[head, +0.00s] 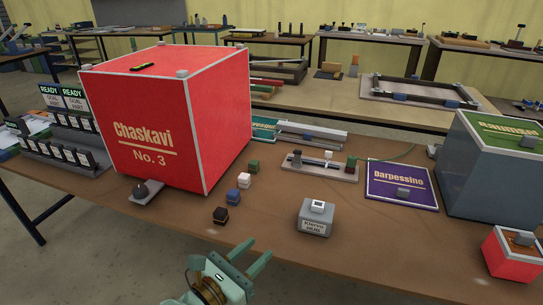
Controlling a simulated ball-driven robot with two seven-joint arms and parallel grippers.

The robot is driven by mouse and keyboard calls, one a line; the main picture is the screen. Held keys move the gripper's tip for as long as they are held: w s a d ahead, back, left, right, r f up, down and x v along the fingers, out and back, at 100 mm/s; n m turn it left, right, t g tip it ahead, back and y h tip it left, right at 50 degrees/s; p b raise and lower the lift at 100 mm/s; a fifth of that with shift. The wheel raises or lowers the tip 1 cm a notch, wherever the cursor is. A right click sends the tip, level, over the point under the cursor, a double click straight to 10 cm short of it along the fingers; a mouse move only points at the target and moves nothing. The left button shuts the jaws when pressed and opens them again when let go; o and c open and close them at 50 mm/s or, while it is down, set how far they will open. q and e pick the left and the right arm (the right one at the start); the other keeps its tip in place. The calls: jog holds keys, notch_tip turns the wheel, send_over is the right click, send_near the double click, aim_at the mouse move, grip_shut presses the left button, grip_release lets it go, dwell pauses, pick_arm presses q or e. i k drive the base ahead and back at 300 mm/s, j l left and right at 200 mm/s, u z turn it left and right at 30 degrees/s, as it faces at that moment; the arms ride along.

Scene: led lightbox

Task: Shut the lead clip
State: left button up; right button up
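I cannot single out the lead clip with certainty. A grey plate (318,170) with small posts lies mid-table, and a dark green piece (351,165) sits at its right end. A thin green lead (390,158) runs from there to the right, toward the grey box. Whether a clip there is open or shut is too small to tell. My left gripper (255,253), with pale green fingers, is at the bottom centre, near the table's front edge. Its fingers are apart with nothing between them. It is well in front of the plate. My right gripper is out of view.
A large red box (165,125) fills the left. Several small blocks (244,180) stand beside it. A grey button box (316,217), a purple panel (401,186), a grey box with green top (490,165) and a small red box (512,257) stand rightward. Front table space is partly clear.

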aim_at(298, 153)
jog(key=i+l+u, duration=0.1)
jog(key=l+u, duration=0.15)
jog(key=u, duration=0.25)
jog(key=l+u, duration=0.3)
jog(key=u, duration=0.15)
jog(key=i+l+u, duration=0.1)
jog(key=l+u, duration=0.25)
jog(key=u, duration=0.15)
jog(key=l+z, duration=0.1)
jog(key=l, duration=0.2)
jog(key=i+l, duration=0.1)
jog(key=l, duration=0.25)
jog(key=l+z, duration=0.15)
jog(key=z, duration=0.15)
jog(key=i+l+z, duration=0.1)
jog(key=z, duration=0.25)
jog(key=i, duration=0.05)
